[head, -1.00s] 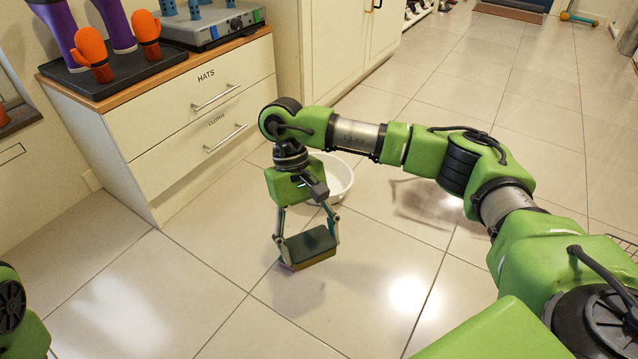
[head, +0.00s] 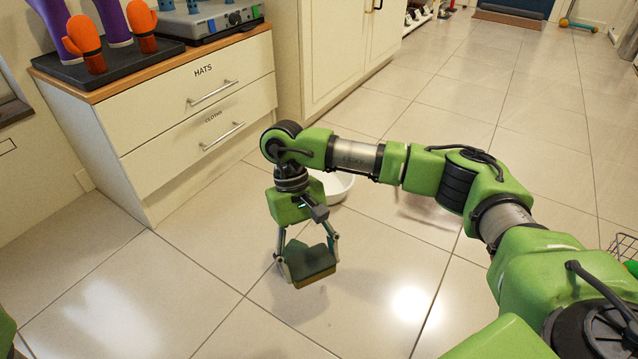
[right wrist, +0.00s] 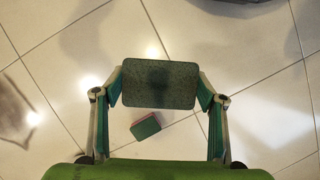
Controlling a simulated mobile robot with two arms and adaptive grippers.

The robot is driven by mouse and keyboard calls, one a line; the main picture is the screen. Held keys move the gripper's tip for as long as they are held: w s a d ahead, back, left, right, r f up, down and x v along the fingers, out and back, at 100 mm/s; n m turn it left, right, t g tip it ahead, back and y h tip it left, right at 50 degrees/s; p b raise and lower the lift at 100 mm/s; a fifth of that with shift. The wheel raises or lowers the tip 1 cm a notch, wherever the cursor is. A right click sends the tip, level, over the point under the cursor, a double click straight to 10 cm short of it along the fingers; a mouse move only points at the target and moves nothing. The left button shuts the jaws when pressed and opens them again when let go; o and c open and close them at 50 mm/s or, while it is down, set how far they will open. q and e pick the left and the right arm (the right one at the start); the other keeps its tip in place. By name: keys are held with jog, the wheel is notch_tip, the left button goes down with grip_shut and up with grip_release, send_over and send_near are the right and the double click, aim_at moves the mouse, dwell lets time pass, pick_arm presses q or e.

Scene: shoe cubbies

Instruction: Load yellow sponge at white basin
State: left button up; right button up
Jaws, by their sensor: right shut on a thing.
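The sponge (head: 314,276) has a dark green top and a yellowish-brown side. My right gripper (head: 308,260) is shut on it by two opposite edges and holds it above the tiled floor. In the right wrist view the sponge's dark green face (right wrist: 160,84) shows between the fingertips of the gripper (right wrist: 160,88). The white basin (head: 339,187) stands on the floor behind my right gripper, which partly hides it. The sponge is outside the basin, on the near side. My left gripper is not in view.
A small green and red block (right wrist: 146,125) shows beyond the gripper in the right wrist view. A drawer cabinet (head: 185,115) stands at the left, and a tall white cabinet (head: 335,55) behind. A wire basket (head: 625,247) is at the right edge.

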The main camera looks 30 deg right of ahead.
notch_tip(320, 180, down, 11)
jog(key=b, duration=0.7)
jog(key=shift+b, duration=0.4)
jog(key=shift+r, duration=0.1)
dwell(1.8)
jog(key=shift+r+p, duration=1.3)
jog(key=shift+r, duration=0.65)
